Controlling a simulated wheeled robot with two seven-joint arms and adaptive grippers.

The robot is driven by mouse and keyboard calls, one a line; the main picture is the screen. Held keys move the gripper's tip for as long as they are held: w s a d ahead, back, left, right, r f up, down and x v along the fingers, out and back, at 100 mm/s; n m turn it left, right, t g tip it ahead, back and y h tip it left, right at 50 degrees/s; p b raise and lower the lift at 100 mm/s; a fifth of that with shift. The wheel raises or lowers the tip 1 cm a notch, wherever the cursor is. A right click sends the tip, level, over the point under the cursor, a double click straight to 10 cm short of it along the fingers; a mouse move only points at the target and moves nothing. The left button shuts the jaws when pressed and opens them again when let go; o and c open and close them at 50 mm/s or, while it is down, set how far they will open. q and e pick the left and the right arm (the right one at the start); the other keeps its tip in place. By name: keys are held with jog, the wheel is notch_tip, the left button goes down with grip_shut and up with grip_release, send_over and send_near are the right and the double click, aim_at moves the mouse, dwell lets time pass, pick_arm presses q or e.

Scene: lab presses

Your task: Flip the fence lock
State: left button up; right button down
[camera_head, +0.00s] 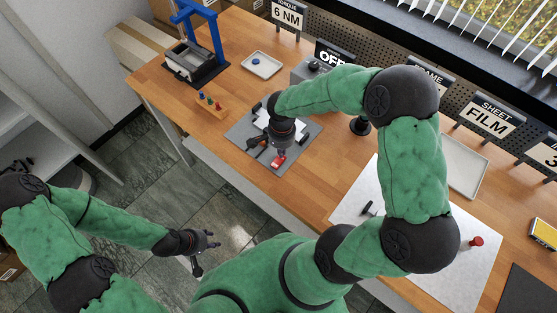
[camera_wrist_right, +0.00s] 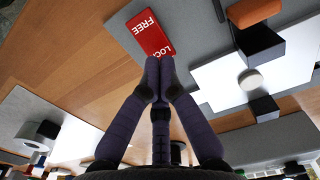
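A red plate marked FREE and LOCK (camera_wrist_right: 146,32) lies on the grey jig board in the right wrist view; part of its lettering is hidden by my fingers. It also shows in the head view (camera_head: 279,162), just below my right gripper (camera_head: 283,151). In the right wrist view the fingertips of my right gripper (camera_wrist_right: 158,66) are together at the plate's lower edge, with nothing visible between them. I cannot tell whether they touch the plate. I cannot make out the lock's lever apart from it. My left gripper (camera_head: 204,252) is open and empty over the floor, away from the bench.
The grey board (camera_head: 240,134) carries a white sheet and black blocks (camera_wrist_right: 260,45). A peg rack (camera_head: 211,104), a small tray (camera_head: 261,65) and a blue press (camera_head: 200,45) stand behind. A grey box under an OFF sign (camera_head: 333,56) is close to my right arm.

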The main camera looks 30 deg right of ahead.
jog(key=shift+f+b, duration=1.15)
jog(key=shift+f, duration=0.05)
dwell(1.1)
jog(key=shift+r, duration=0.15)
jog(key=shift+r+p, duration=2.15)
jog(key=shift+r, duration=1.25)
jog(key=shift+f, duration=0.1)
